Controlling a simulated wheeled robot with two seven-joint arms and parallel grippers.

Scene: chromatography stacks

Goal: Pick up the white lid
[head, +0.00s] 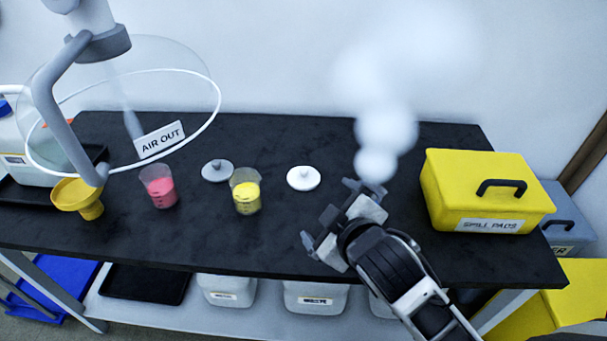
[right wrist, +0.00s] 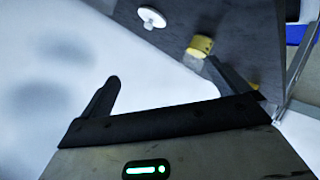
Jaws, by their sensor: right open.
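The white lid (head: 303,178) lies flat on the black bench top, its small knob facing up. It also shows near the top of the right wrist view (right wrist: 152,17). My right gripper (head: 338,212) is open and empty, to the right of the lid and nearer the front edge, apart from it. In the right wrist view its two fingers (right wrist: 165,92) are spread with nothing between them. A similar grey lid (head: 217,170) lies further left. My left gripper is not in view.
A beaker of yellow liquid (head: 246,192) stands left of the white lid, and a pink one (head: 160,187) beyond. White vapour (head: 385,130) rises behind my right gripper. A yellow box (head: 480,192) stands right. A clear hood (head: 190,65) hangs at left, above a yellow funnel (head: 78,197).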

